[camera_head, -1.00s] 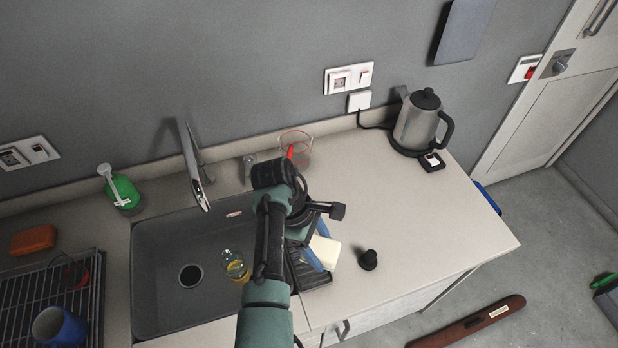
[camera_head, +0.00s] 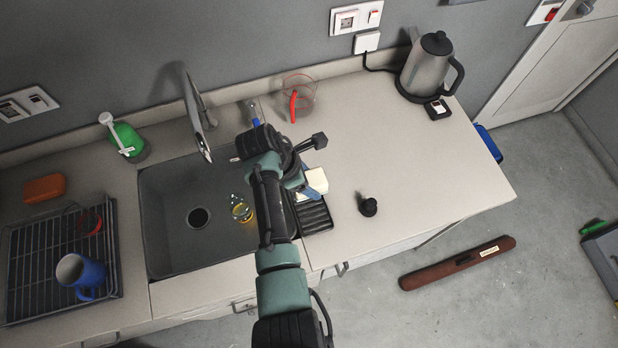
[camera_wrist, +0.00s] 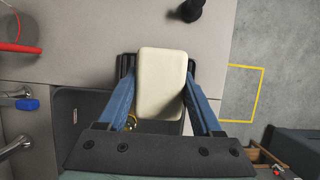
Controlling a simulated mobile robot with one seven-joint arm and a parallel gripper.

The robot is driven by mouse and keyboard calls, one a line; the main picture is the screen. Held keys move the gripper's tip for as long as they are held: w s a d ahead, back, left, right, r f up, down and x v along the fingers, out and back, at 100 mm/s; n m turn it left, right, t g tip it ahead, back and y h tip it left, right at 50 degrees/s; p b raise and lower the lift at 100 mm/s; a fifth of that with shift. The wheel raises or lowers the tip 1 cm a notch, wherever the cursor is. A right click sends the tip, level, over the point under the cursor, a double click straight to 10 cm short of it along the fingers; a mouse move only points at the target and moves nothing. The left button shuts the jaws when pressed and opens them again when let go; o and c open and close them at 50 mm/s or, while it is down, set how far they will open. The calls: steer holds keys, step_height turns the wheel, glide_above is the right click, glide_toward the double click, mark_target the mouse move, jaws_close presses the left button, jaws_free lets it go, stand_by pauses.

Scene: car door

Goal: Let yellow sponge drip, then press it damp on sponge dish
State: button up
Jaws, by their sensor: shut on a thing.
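My gripper (camera_wrist: 160,82) is shut on a pale cream-yellow sponge (camera_wrist: 161,95), a rounded block between its two blue fingers. The sponge also shows in the head view (camera_head: 315,181), partly hidden by my arm. A black ribbed tray (camera_head: 314,218), which looks like the sponge dish, sits on the counter right of the sink. In the wrist view the dark tray (camera_wrist: 124,66) shows on both sides of the sponge, behind it. The sponge overlaps the tray; I cannot tell whether they touch. No drops are visible.
The grey sink (camera_head: 170,240) lies left of the tray, with a small glass of yellow liquid (camera_head: 241,209) in it. A black knob-like stopper (camera_head: 368,206) stands right of the tray. A clear cup with a red part (camera_head: 300,100) and a kettle (camera_head: 426,70) stand behind.

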steer(key=b, duration=0.9)
glide_toward(314, 201)
steer(key=x, duration=0.5)
steer(key=shift+d, duration=0.25)
steer(key=shift+f+b, duration=0.4)
steer(key=shift+f, duration=0.25)
